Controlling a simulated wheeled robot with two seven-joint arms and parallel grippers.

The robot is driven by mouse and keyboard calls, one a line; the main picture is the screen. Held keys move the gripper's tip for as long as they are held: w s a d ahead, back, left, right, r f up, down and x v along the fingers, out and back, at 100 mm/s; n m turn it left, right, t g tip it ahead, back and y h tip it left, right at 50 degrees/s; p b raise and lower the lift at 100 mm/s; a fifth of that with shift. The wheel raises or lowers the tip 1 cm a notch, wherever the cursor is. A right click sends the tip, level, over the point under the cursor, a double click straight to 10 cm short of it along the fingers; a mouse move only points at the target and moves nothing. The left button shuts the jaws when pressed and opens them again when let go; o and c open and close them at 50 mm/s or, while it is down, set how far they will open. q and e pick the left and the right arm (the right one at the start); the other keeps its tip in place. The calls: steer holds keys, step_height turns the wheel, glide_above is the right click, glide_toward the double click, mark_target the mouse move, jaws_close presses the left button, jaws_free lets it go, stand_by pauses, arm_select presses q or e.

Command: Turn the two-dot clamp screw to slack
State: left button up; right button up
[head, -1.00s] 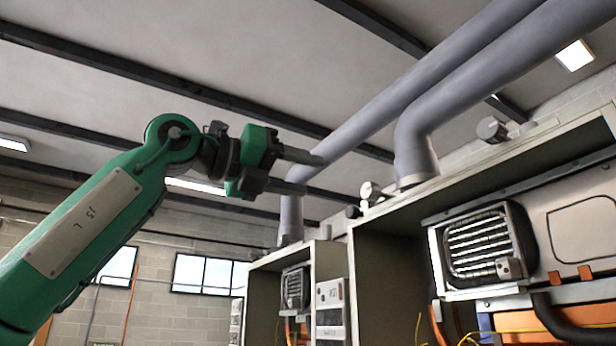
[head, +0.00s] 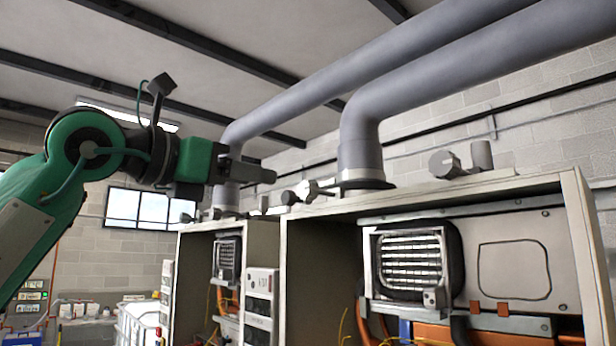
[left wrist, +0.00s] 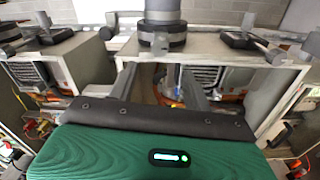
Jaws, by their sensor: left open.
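A thick grey flue pipe (head: 360,140) comes down onto the top of the nearer heater cabinet, with a dark collar (head: 364,184) at its foot. A metal knob-like fitting (head: 308,190) sticks out to the left of this collar. I cannot make out any dot marks, so I cannot tell which screw is the two-dot one. My left gripper (head: 268,174) is open and empty, left of the fitting and apart from it in the picture. In the left wrist view its fingers (left wrist: 160,88) are spread, with the banded pipe foot (left wrist: 162,38) beyond them. My right gripper is not in view.
The open nearer cabinet shows a grille (head: 411,262) and orange parts. A second cabinet (head: 257,255) stands farther left with its own pipe. Round grey fittings (head: 445,163) sit on the nearer cabinet's top at right. Free air lies above the cabinets.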

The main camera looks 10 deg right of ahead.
mark_target(303, 186)
arm_select(q)
steer(key=p+x, duration=0.6)
steer(key=x, duration=0.5)
steer(key=shift+w+d+r+p, duration=0.1)
steer(key=shift+d+r+p, duration=0.05)
steer(key=shift+p, duration=0.15)
steer(key=shift+w+d, duration=0.3)
steer(key=shift+d, duration=0.2)
steer(key=shift+c, duration=0.2)
